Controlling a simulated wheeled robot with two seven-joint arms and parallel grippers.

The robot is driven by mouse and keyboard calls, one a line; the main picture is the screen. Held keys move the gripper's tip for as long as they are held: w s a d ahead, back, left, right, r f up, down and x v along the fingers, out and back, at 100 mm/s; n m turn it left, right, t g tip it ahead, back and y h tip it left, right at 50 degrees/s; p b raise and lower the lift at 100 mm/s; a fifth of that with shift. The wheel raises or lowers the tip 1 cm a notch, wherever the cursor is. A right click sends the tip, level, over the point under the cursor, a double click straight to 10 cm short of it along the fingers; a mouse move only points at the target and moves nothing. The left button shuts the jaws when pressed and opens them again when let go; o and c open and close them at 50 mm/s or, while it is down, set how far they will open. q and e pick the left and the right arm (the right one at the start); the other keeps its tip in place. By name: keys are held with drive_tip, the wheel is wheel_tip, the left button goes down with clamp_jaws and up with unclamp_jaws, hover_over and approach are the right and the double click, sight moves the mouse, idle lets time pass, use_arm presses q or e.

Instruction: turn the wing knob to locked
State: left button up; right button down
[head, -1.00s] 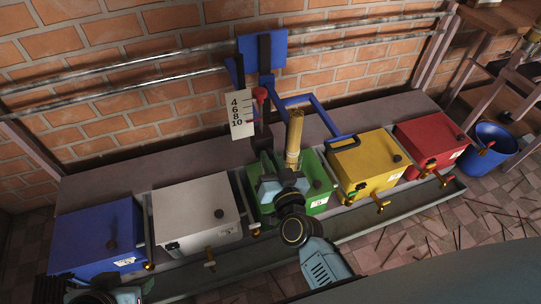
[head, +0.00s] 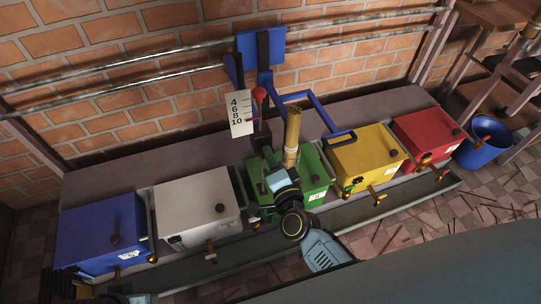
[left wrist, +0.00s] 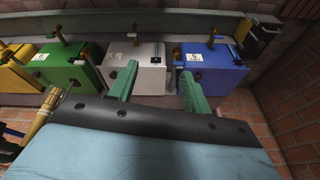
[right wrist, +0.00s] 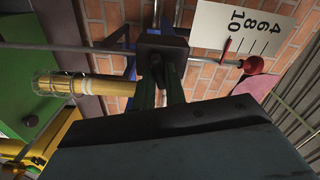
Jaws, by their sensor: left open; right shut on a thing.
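The wing knob appears as a small dark piece (right wrist: 157,70) under a black block (right wrist: 163,46) in the right wrist view. My right gripper (right wrist: 159,88) is shut on this dark piece, with a green finger on each side. The fingers hide much of it, and I cannot tell its turn angle. In the head view my right gripper (head: 270,165) is over the green box, beside the brass cylinder (head: 292,140), and hides the knob. My left gripper (left wrist: 158,88) is open and empty, facing the white and blue boxes in the left wrist view.
Blue (head: 100,228), white (head: 190,195), green (head: 318,178), yellow (head: 365,150) and red (head: 420,128) boxes stand in a row. A scale card (head: 240,120) and a red ball (head: 259,95) are beside the blue post. A blue bucket (head: 485,140) stands at right.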

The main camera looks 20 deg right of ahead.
use_arm(q)
drive_tip(key=shift+d+r, duration=0.1)
drive_tip(key=shift+r, duration=0.35)
use_arm(e)
drive_tip(key=shift+m, duration=2)
drive_tip(key=c, duration=1.5)
unclamp_jaws()
use_arm(q)
drive_tip(key=shift+f, duration=0.1)
use_arm(e)
drive_tip(key=shift+s, duration=0.1)
